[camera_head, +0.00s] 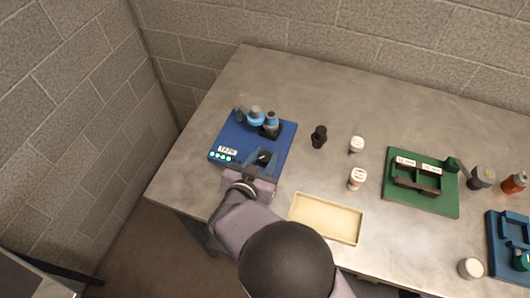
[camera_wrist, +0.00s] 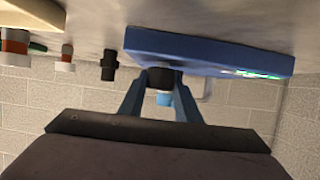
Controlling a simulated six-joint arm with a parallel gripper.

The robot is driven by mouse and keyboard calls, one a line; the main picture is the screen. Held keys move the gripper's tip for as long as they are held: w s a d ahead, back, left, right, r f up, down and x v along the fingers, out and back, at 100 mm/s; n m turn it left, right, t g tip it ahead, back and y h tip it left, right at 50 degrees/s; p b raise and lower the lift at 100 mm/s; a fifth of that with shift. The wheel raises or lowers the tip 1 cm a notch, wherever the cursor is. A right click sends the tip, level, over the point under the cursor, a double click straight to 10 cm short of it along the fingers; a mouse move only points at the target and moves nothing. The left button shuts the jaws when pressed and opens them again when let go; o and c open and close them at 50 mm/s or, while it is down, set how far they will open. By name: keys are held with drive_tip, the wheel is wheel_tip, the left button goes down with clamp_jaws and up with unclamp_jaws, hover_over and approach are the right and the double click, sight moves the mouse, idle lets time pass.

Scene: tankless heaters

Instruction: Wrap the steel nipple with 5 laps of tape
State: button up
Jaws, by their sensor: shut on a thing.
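A blue station (camera_head: 222,145) with a label reading "TAPE" and several lit green lamps stands at the left of the table. My gripper (camera_head: 263,158) is low over its front right part. In the wrist view my gripper (camera_wrist: 160,84) has its two blue-grey fingers closed on the sides of a dark round piece (camera_wrist: 160,77) against the blue station (camera_wrist: 220,52). I cannot tell whether this piece is the steel nipple or a part of the station. Light-blue parts (camera_head: 255,113) and a dark holder stand at the station's back. No tape strip can be made out.
A black fitting (camera_head: 319,136) and two white jars (camera_head: 357,144) (camera_head: 357,178) stand right of the station. A cream tray (camera_head: 326,218) lies in front. A green station (camera_head: 420,200) and a second blue station (camera_head: 502,250) are further right. The table's back is clear.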

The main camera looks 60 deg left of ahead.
drive_tip(key=shift+m+t, duration=0.3)
drive_tip(key=shift+r, duration=0.1)
drive_tip(key=o, duration=1.1)
drive_tip(key=shift+c, duration=0.2)
drive_tip(key=p+v, duration=0.4)
drive_tip(key=v, duration=0.2)
drive_tip(key=shift+s+a+r, duration=0.1)
drive_tip(key=shift+r, duration=0.15)
drive_tip(key=shift+s+d+r, duration=0.1)
drive_tip(key=shift+s+d, duration=0.3)
